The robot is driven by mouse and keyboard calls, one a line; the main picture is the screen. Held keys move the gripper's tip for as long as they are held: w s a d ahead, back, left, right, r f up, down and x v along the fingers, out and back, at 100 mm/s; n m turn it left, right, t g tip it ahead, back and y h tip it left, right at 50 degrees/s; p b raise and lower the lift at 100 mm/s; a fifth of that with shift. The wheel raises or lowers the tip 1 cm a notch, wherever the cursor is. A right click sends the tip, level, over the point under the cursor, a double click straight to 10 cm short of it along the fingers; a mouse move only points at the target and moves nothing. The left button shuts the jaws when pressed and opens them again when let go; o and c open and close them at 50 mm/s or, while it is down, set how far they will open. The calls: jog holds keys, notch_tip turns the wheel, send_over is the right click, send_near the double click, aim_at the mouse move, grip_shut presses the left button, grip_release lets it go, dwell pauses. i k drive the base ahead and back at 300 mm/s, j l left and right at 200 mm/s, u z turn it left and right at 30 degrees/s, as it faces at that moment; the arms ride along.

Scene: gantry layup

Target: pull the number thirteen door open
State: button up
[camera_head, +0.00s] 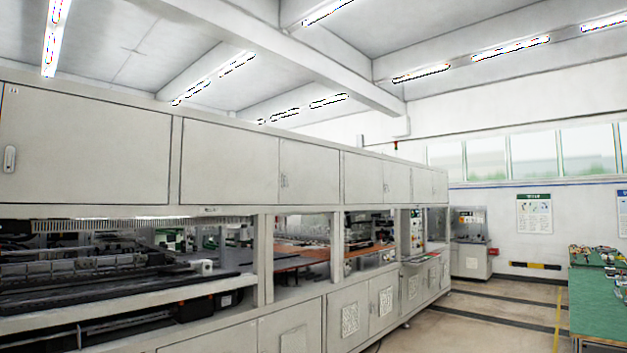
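A large pale grey upper cabinet door (90,150) fills the left of the head view and looks shut. A small dark label (13,90) in its top left corner seems to read 13, but it is too small to be sure. A light upright handle (9,158) sits near the door's left edge. The door's right edge meets a narrow upright post. My gripper is not in view, so its place relative to the door cannot be told.
More shut upper doors (230,160) run along the machine to the right. Below is an open bay with dark rails (100,275). Lower cabinet doors (348,310) stand beneath. Open floor (480,320) lies between the machine and a green-topped table (598,305) at right.

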aim_at(312, 170)
jog(key=i+z, duration=0.1)
jog(key=i, duration=3.4)
jog(key=i+u, duration=0.1)
jog(key=i, duration=0.45)
jog(key=i+l+u, duration=0.1)
jog(key=i, duration=0.45)
jog(key=i+l+u, duration=0.1)
jog(key=i, duration=0.45)
jog(key=i+l+u, duration=0.1)
jog(key=i, duration=0.45)
jog(key=l, duration=0.1)
